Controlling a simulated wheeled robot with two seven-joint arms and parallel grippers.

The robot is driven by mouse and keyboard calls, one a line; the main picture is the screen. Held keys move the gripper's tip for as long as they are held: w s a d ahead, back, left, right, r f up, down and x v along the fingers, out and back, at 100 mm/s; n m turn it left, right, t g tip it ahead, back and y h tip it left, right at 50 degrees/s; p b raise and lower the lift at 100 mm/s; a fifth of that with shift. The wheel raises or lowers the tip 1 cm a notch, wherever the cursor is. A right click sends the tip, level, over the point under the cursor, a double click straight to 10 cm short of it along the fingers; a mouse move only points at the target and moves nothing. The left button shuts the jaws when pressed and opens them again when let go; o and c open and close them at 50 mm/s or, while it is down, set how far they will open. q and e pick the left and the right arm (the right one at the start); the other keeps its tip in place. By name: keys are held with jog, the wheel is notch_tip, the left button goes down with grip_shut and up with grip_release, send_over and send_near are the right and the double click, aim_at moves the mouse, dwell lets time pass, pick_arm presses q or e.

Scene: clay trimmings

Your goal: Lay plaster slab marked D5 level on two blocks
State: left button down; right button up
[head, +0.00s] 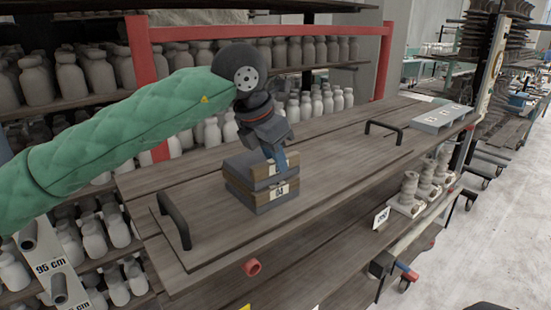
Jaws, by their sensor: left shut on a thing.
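My left gripper (277,158) reaches down onto a short stack of grey slabs with tan front edges, on the wooden table top. It is shut on the upper slab (246,165), whose label is partly hidden by the fingers and cannot be read. The lower slab (262,206) lies beneath it, with a white label that looks like D4 or 04. I cannot tell whether the upper slab touches the one below. No slab readable as D5 and no pair of supporting blocks can be made out for certain. My right gripper is out of view.
The plank table top (330,165) is clear right of the stack. Black handles stand at its left (174,220) and far right (384,131). A pale grey board (440,118) with small labels lies at the right end. A red frame (262,27) and bottle shelves stand behind.

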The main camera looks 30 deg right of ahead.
pick_arm(q)
jog(key=shift+f+b, duration=0.1)
jog(key=shift+b, duration=0.3)
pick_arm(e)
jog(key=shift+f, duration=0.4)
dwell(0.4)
pick_arm(q)
jog(key=c, duration=1.3)
grip_release()
jog(key=b+v, duration=0.3)
jog(key=v, duration=0.4)
jog(key=shift+a, duration=0.1)
jog(key=shift+r, duration=0.4)
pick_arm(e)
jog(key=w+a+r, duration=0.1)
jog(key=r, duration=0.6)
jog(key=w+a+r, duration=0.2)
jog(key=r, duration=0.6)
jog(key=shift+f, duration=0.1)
